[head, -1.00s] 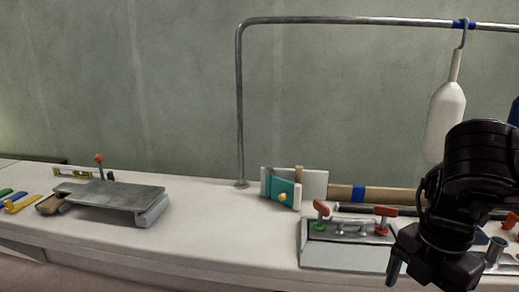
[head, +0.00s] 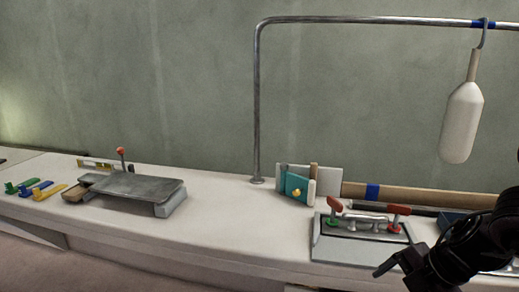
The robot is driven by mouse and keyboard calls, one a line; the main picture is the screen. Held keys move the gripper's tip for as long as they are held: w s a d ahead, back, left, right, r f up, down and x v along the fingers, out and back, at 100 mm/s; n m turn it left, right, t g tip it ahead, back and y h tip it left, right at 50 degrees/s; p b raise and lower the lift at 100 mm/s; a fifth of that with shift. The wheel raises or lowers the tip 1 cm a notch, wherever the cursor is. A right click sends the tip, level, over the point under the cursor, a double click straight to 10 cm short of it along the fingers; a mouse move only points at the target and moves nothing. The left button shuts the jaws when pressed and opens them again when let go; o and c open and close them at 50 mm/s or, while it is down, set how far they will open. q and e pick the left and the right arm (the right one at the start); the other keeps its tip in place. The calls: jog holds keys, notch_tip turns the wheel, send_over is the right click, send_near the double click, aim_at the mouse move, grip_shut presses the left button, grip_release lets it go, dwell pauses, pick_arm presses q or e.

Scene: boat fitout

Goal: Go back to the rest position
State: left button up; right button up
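My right arm comes in from the right in the head view, low at the corner. Its black gripper (head: 398,270) is near the bench's front edge, in front of the grey panel with red-handled valves (head: 345,247). One finger shows clearly, pointing left; the other is not clear, so I cannot tell whether it is open. I see nothing held in it. My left gripper is not in view.
A white fender (head: 462,122) hangs from the metal rail (head: 400,20). A grey metal plate stand (head: 130,187), coloured clips (head: 36,188) and a teal block (head: 294,188) sit on the white bench (head: 225,225). Bench between stand and panel is clear.

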notch_tip(320, 180, down, 23)
jog(key=w+d+m+t+h, duration=0.15)
jog(key=m+t, duration=0.35)
jog(key=m, duration=0.6)
jog(key=s+a+f+m+g+h+p, duration=0.15)
jog(key=s+a+f+m+g, duration=0.65)
jog(key=s+a+f, duration=0.9)
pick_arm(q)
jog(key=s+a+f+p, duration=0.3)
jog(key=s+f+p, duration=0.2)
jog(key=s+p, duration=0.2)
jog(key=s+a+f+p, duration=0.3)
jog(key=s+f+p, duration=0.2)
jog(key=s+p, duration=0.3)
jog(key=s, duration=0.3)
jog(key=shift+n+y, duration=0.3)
pick_arm(e)
jog(key=s+d+f, duration=0.4)
jog(key=s, duration=0.5)
jog(key=s+d+f, duration=0.4)
jog(key=s+f, duration=0.1)
jog(key=s, duration=0.4)
jog(key=shift+s+d+h, duration=0.15)
jog(key=shift+s+h, duration=0.05)
jog(key=shift+h, duration=0.1)
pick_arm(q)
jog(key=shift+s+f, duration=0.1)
